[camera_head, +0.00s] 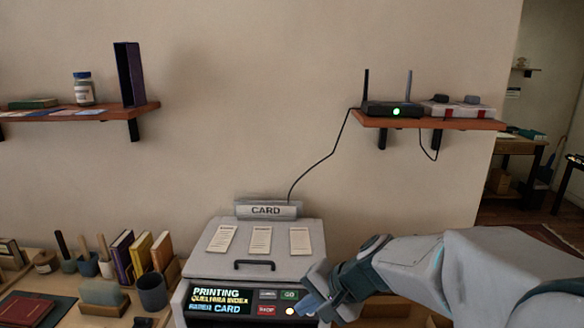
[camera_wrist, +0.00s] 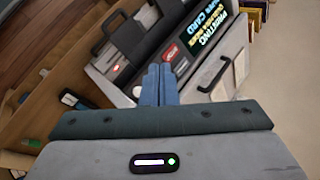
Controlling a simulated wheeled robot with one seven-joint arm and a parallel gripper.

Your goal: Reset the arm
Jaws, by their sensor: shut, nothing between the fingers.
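My gripper (camera_head: 308,306) is at the front right of a grey card printer (camera_head: 268,268) in the head view, close to its button panel. In the wrist view my gripper (camera_wrist: 159,72) has its two blue fingers together with nothing between them. I cannot tell whether the fingertips touch the printer (camera_wrist: 120,68). My arm reaches in from the right side of the head view. The printer's screen (camera_head: 220,300) reads "PRINTING" and "CARD", with a green GO button (camera_head: 289,295) and a red button (camera_head: 266,310) beside it.
A desk (camera_head: 112,299) with books, cups and a stamp-like block stands left of the printer. A wall shelf (camera_head: 430,122) holds a router (camera_head: 393,109), with a cable running down to the printer. Another shelf (camera_head: 80,114) is at upper left. A doorway opens at far right.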

